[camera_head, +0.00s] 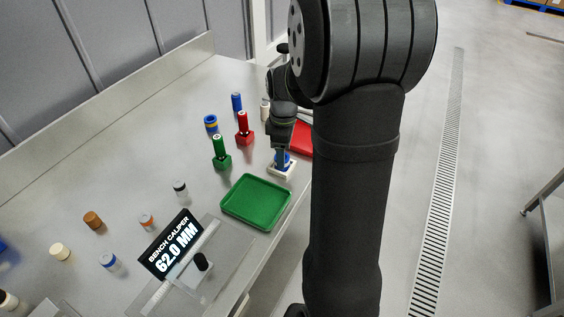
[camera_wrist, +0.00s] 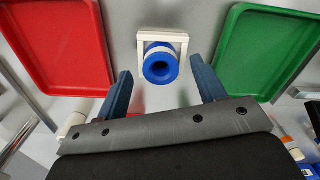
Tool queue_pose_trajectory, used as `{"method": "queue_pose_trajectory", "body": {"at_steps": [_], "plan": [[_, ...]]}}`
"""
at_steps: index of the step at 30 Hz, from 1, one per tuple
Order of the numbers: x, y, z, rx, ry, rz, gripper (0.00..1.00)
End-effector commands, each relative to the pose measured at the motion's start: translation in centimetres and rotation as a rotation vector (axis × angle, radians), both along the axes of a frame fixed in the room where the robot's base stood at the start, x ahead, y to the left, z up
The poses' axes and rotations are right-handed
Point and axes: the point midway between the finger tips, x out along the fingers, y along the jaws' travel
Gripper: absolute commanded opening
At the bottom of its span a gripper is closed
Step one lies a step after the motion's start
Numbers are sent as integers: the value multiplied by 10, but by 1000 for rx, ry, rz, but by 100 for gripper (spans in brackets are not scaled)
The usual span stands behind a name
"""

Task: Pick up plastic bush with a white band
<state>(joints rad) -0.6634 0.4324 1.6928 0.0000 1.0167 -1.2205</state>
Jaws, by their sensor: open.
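A blue ring-shaped bush (camera_wrist: 160,64) with a pale white band behind its blue face stands at a square white holder (camera_wrist: 180,38) in the wrist view. In the head view the white holder (camera_head: 281,173) lies below my gripper (camera_head: 283,153), with a bit of blue showing between. My gripper is open, with its dark blue fingers on either side of the bush in the wrist view and visible gaps to it. Another bush, blue and white (camera_head: 108,262), lies at the lower left of the bench. A white one with a dark top (camera_head: 180,188) stands mid-bench.
A green tray (camera_head: 232,221) and a red tray (camera_head: 302,140) flank the holder. Green (camera_head: 221,158) and red (camera_head: 244,134) posts stand behind it. A caliper display (camera_head: 173,247) reads 62.0 MM. Several other bushes stand around the bench.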

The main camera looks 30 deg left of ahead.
Motion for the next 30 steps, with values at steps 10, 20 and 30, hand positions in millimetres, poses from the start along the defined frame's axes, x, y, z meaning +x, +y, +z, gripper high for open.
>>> {"method": "queue_pose_trajectory", "body": {"at_steps": [10,20,30], "plan": [[0,0,-22,0,0,0,63],[0,0,-22,0,-1,0,16],[0,0,-19,2,-2,0,14]]}}
